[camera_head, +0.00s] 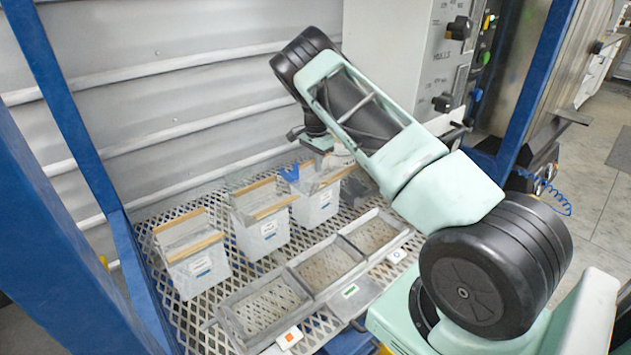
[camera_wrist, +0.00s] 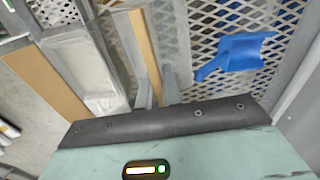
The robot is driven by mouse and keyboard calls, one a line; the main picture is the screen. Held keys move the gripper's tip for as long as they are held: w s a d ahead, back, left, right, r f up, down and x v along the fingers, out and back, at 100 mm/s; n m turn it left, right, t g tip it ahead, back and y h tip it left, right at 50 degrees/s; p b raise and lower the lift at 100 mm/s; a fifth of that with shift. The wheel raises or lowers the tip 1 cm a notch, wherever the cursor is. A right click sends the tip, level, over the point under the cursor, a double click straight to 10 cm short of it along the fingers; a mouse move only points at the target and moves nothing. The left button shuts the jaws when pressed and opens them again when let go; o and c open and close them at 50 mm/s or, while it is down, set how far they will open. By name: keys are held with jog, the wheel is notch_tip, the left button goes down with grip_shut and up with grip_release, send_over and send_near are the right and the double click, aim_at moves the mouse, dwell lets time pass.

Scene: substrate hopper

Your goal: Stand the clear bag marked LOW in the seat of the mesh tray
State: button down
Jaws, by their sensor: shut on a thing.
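Several clear bags with tan top strips stand on a mesh shelf in the head view: a left one (camera_head: 197,265), a middle one (camera_head: 262,230) and a right one (camera_head: 318,203). Their small labels are too small to read, so I cannot tell which is LOW. My gripper (camera_wrist: 157,84) is shut on the tan strip (camera_wrist: 146,48) of a clear bag, apparently the right one. My arm partly hides the fingertips in the head view.
The tray's front edge carries an orange-square tag (camera_head: 289,338), a green tag (camera_head: 350,291) and a blue-circle tag (camera_head: 396,256). A blue object (camera_head: 290,173) sits beside the right bag and shows in the wrist view (camera_wrist: 232,52). Blue posts (camera_head: 115,225) frame the shelf.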

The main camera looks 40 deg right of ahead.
notch_tip(320, 180, up, 10)
dwell(0.4)
jog(key=shift+a+p, duration=0.1)
jog(key=shift+p, duration=0.2)
